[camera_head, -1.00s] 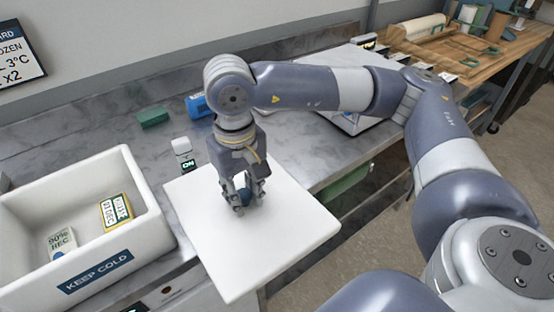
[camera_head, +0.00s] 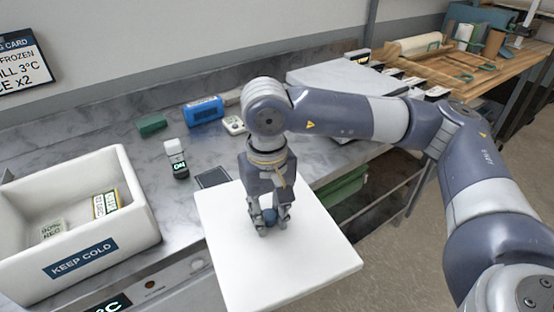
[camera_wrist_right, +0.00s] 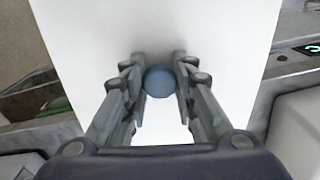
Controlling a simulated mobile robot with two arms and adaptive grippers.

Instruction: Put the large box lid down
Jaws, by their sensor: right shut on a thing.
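The large box lid (camera_head: 300,270) is a flat white panel with a round blue knob (camera_head: 270,215) at its middle. My right gripper (camera_head: 271,226) is shut on the knob and points down onto the lid. In the right wrist view the blue knob (camera_wrist_right: 159,81) sits between the two fingers, with the white lid (camera_wrist_right: 160,30) behind it. The lid overlaps the front edge of the counter and hides part of it; whether it touches the counter I cannot tell. My left gripper is not in view.
A white open box (camera_head: 130,230) marked KEEP COLD stands left of the lid, with labelled packs inside. A small white-and-black bottle (camera_head: 176,158), a dark flat pad (camera_head: 212,177), a blue cylinder (camera_head: 204,111) and a green block (camera_head: 151,125) lie behind. Marble counter (camera_head: 110,137) shows between them.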

